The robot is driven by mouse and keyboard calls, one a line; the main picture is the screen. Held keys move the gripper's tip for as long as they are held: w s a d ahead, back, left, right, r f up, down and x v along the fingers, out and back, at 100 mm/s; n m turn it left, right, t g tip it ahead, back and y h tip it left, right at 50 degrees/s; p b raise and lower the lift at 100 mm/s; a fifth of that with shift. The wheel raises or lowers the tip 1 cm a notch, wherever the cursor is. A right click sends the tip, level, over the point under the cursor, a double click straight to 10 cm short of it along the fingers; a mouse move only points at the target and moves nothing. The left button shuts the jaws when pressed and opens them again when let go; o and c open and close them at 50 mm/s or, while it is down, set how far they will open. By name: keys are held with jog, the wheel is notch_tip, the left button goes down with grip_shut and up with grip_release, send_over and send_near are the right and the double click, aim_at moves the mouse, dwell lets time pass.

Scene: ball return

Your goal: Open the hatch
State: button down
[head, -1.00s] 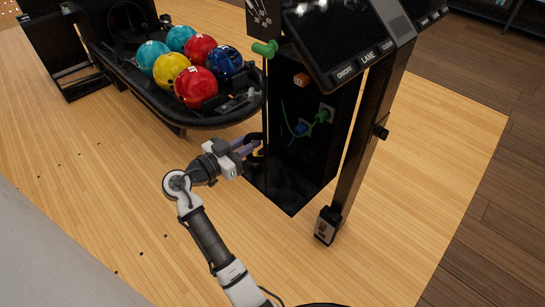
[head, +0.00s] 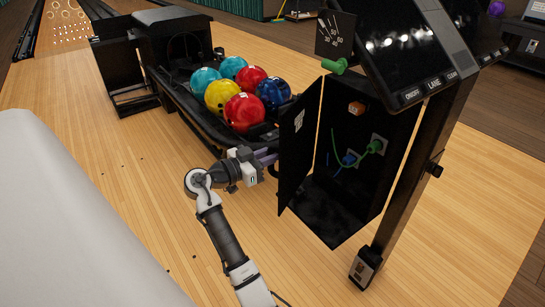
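The hatch (head: 298,155) is a black door panel with a small white label on the dark cabinet (head: 335,222). It stands swung out at the cabinet's left side, so the interior is exposed. Inside are a green plug (head: 375,147) with a green cable, a blue connector (head: 349,158) and an orange part (head: 356,108). My gripper (head: 267,156) is just left of the hatch, pointing at its outer side. Its fingertips are close to the panel and partly hidden; I cannot tell whether they touch it or how far apart they are.
A ball return (head: 205,125) with several coloured balls stands behind my gripper. A green knob (head: 335,66) is above the cabinet. A tilted console screen (head: 400,45) on a black post (head: 398,205) stands to the right.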

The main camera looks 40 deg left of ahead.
jog(key=shift+r, duration=0.25)
jog(key=c, duration=1.5)
grip_release()
jog(key=shift+f, duration=0.1)
jog(key=v, duration=1.3)
jog(key=shift+s+a, duration=0.1)
jog(key=shift+s, duration=0.3)
